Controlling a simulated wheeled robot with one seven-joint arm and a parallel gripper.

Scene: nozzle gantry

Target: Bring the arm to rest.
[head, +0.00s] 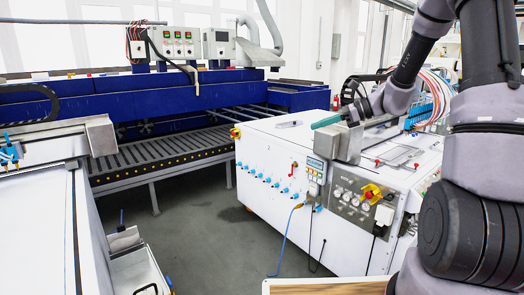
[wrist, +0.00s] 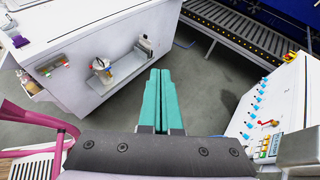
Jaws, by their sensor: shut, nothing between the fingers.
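My gripper (head: 318,123) shows in the head view as teal fingertips in front of the white machine's top edge. It is held out ahead of my grey and black arm, which fills the right side. In the wrist view, the two teal fingers of my gripper (wrist: 160,95) lie side by side, pressed together, with nothing between them. Grey floor lies beyond the fingertips there. The arm's wrist partly overlaps the machine's top in the head view.
A white machine (head: 275,155) with blue knobs stands centre right. A blue gantry (head: 60,108) with a roller conveyor (head: 160,152) runs behind. A white cabinet (wrist: 95,45) stands left in the wrist view, near a pink tubular frame (wrist: 38,117). Grey floor (head: 220,225) between is open.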

